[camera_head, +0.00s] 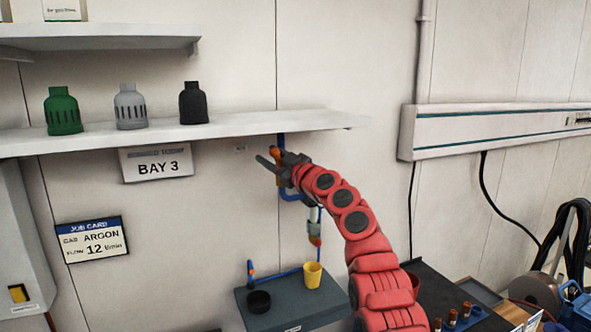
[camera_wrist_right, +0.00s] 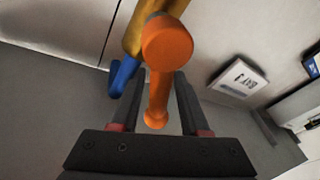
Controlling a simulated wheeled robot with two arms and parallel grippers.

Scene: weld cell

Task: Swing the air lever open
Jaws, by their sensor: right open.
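The air lever is orange with a round hub (camera_wrist_right: 167,42) and a narrow handle (camera_wrist_right: 157,98). In the right wrist view the handle reaches down between the two dark fingers of my right gripper (camera_wrist_right: 155,100). The fingers are apart, with a gap visible on each side of the handle. In the head view my right gripper (camera_head: 268,163) is just below the shelf, and only a bit of the orange lever (camera_head: 277,153) shows beside it. A brass-coloured valve body (camera_wrist_right: 140,32) and a blue pipe (camera_wrist_right: 124,74) are behind the lever. My left gripper is not in view.
A white shelf (camera_head: 250,124) is directly above my right gripper, with green, grey and black bottle-shaped parts on it. A BAY 3 sign (camera_head: 157,163) hangs left. Below, a grey box (camera_head: 300,312) holds a yellow cup (camera_head: 312,275) and a black ring (camera_head: 258,301).

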